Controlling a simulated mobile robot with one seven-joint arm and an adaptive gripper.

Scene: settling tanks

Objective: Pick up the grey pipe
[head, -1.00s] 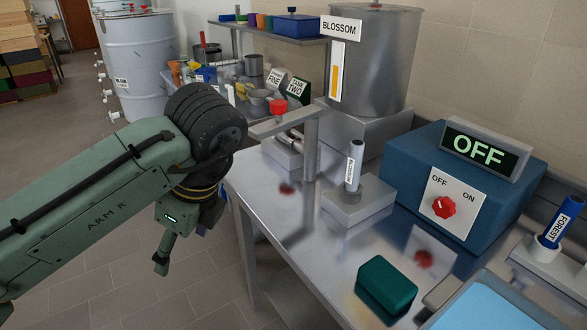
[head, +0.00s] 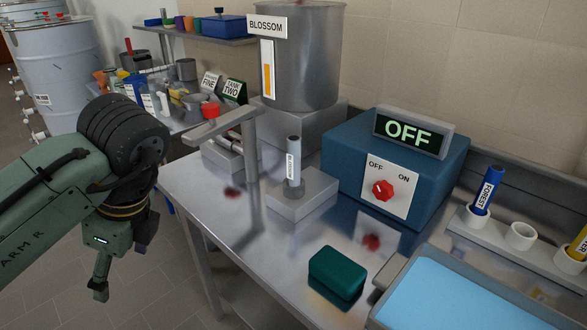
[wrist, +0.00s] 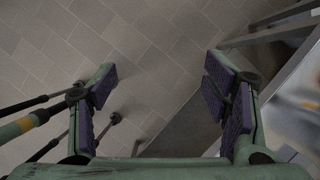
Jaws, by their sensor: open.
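The grey pipe (head: 293,160) stands upright in a grey block (head: 303,196) on the metal table, with a white label reading BLOSSOM on its side. My gripper (head: 100,290) hangs at the left, off the table's left edge and well apart from the pipe. The pipe does not show in the wrist view.
A metal post with an arm (head: 250,165) stands just left of the pipe. A blue box (head: 335,150) with a red knob and OFF display stands behind right. A green block (head: 337,273) lies in front. A rack (head: 497,240) holds a blue FOREST pipe.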

